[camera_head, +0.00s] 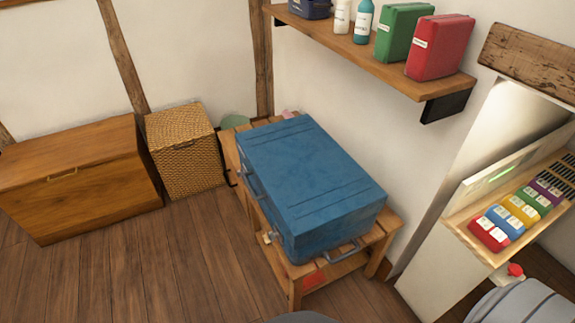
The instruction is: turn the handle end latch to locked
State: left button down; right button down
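A closed blue suitcase (310,180) lies flat on a slatted wooden bench (385,235). A grey handle (343,252) is on its near short end. A blue fitting (253,185) shows on its left long side; whether it is a handle or a latch is too small to tell. A small pale piece (268,237) is near the lower left corner; I cannot tell whether it is a latch, and no latch position can be read. Neither of my grippers is in view.
A wicker basket (183,150) and a wooden chest (80,180) stand left of the bench. A wall shelf (365,55) overhangs the back right. A lit niche with coloured blocks (488,233) is at right. The wooden floor (170,260) at front left is clear.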

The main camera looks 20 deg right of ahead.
aim_at(272, 236)
jog(key=z, duration=0.7)
jog(key=i, duration=0.7)
jog(key=z, duration=0.35)
